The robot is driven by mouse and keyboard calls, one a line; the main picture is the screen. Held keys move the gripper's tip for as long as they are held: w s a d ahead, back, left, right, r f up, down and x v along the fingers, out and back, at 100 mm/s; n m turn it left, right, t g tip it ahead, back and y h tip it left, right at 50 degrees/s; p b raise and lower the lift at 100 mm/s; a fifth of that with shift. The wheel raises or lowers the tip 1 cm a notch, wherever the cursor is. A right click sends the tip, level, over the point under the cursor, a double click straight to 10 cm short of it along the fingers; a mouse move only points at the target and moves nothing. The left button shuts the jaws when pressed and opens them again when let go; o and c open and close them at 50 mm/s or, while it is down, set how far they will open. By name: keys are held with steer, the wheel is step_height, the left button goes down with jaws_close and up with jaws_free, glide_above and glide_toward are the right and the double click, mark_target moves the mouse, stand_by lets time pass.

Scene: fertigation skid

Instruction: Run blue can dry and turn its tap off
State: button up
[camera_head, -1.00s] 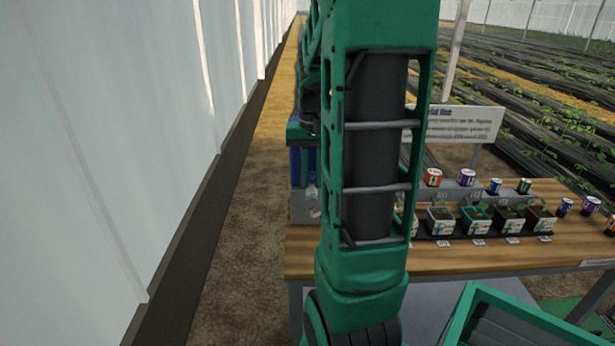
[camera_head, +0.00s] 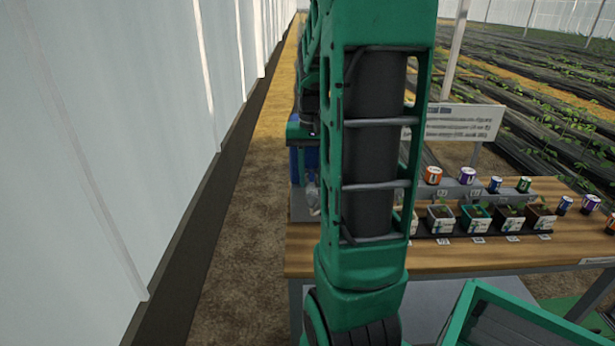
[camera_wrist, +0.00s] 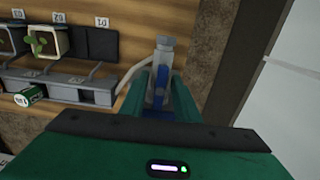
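The blue can (camera_head: 309,160) shows in the head view as a blue body at the left end of the bench, mostly hidden behind my arm. In the wrist view, a pale grey fitting (camera_wrist: 164,50) with blue parts, seemingly the tap, stands straight ahead. My gripper (camera_wrist: 163,85) has its two green fingers apart, one on each side of the fitting's blue and grey part. I cannot tell whether either finger touches it. Any flow and the liquid level are hidden.
The wooden bench (camera_head: 450,257) holds a row of potted seedlings (camera_head: 476,217) and several small coloured cans (camera_head: 467,175). A pale hose (camera_wrist: 132,75) curves left from the fitting. A white wall (camera_head: 100,150) bounds the left, with a bare soil path (camera_head: 235,230) beside it.

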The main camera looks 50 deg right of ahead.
jaws_close()
steer(key=shift+o, duration=1.6)
jaws_free()
steer(key=shift+f, duration=0.25)
steer(key=shift+c, duration=0.3)
jaws_close()
steer(key=shift+o, duration=0.3)
jaws_free()
steer(key=shift+f, duration=0.2)
